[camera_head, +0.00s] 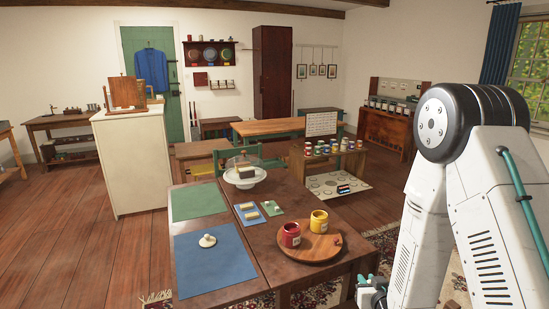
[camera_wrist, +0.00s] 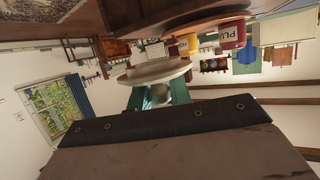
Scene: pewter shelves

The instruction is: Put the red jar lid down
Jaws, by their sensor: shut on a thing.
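My gripper (camera_wrist: 158,92) shows teal fingers in the wrist view, shut on the knob of a pale, round jar lid (camera_wrist: 150,73). The lid looks cream, not red. In the head view my gripper (camera_head: 372,292) is at the table's right front edge, mostly hidden by my arm; the held lid cannot be made out there. The red jar (camera_head: 290,235) and yellow jar (camera_head: 319,222) stand on a round wooden board (camera_head: 312,252). They also show upside down in the wrist view, red (camera_wrist: 233,35) and yellow (camera_wrist: 188,44). Both look open.
Another pale knobbed lid (camera_head: 207,241) lies on the blue mat (camera_head: 215,270). The green mat (camera_head: 198,202) behind is bare. A glass-domed cake stand (camera_head: 244,181) and small blocks on little mats stand farther back. The blue mat's front is free.

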